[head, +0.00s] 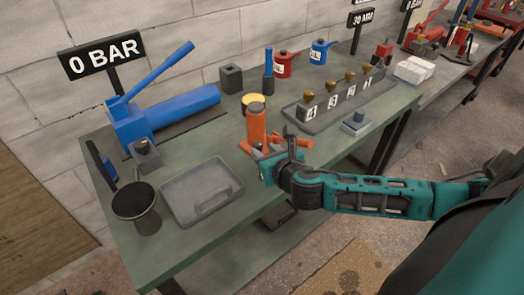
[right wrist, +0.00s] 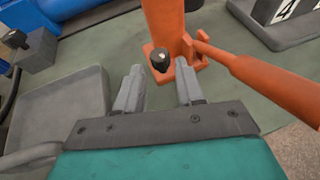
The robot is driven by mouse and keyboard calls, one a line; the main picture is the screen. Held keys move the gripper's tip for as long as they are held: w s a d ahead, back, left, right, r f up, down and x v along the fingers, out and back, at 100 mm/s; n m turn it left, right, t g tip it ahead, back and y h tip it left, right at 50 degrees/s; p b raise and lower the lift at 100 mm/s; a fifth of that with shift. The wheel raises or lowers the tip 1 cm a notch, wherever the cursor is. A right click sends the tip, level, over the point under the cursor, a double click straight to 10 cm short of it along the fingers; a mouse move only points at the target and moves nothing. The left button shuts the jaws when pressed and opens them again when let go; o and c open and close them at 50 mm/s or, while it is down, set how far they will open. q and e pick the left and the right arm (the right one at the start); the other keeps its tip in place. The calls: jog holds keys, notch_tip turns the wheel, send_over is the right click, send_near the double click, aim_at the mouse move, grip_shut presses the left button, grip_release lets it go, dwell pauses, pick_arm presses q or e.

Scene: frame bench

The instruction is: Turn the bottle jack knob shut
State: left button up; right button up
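The orange bottle jack (head: 257,124) stands upright on the green bench, near its front edge. It also shows in the right wrist view (right wrist: 166,22). Its small black knob (right wrist: 160,60) sticks out low on the jack's side, facing my right gripper. In the head view my gripper hides the knob. My right gripper (right wrist: 160,82) is open, with one finger to each side of the knob's line. The knob appears just beyond the fingertips; I cannot tell whether they touch it. In the head view the right gripper (head: 266,163) is at the jack's base. My left gripper is not in view.
The orange jack handle (right wrist: 268,85) slants out close to the right finger. A grey tray (head: 202,190) and a black round container (head: 135,202) stand left. A blue pump (head: 165,112) stands behind, under a "0 BAR" sign (head: 101,56).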

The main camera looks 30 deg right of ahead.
aim_at(258, 148)
jog(key=shift+x, duration=1.35)
jog(key=shift+s, duration=0.1)
jog(key=shift+c, duration=0.3)
grip_shut()
jog(key=m+h+p, duration=0.1)
jog(key=h+p, duration=0.1)
jog(key=m+h+p, duration=0.1)
jog(key=shift+a+r+m+g, duration=0.3)
jog(key=shift+g, duration=0.1)
jog(key=shift+a+f+m+h+p, duration=0.1)
jog(key=shift+m+h+p, duration=0.2)
jog(key=shift+m+h, duration=0.1)
jog(key=shift+w+a+f+m+g+h, duration=0.15)
jog(key=shift+w+m+g+h, duration=0.1)
jog(key=shift+m+g+h, duration=0.4)
jog(key=shift+o, duration=0.3)
grip_release()
